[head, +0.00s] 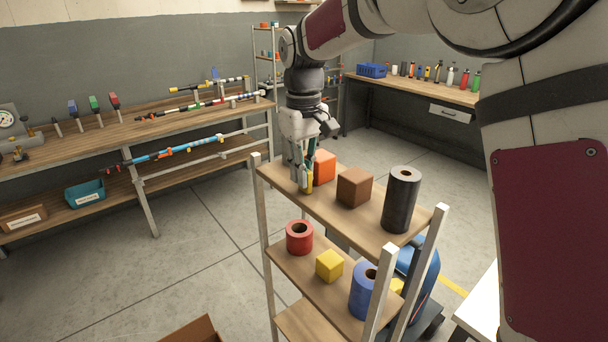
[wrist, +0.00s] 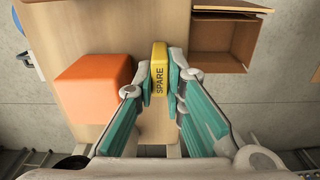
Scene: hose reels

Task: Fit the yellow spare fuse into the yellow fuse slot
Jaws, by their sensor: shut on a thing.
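The yellow spare fuse (wrist: 159,60), a small block marked SPARE, is upright in the wrist view's orientation between the teal pads of my gripper (wrist: 159,88). The pads touch it on both sides. In the head view, the yellow fuse (head: 309,186) shows at the tips of my gripper (head: 304,178), at the near left end of the shelf rack's top board. I cannot tell whether it touches the board or is just above it. I cannot make out the yellow fuse slot in either view.
On the top board (head: 335,205), an orange block (head: 325,167) stands close beside my gripper; a brown block (head: 354,187) and a black roll (head: 401,200) stand farther right. A long workbench (head: 140,127) runs along the left wall. The floor (head: 190,255) between is open.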

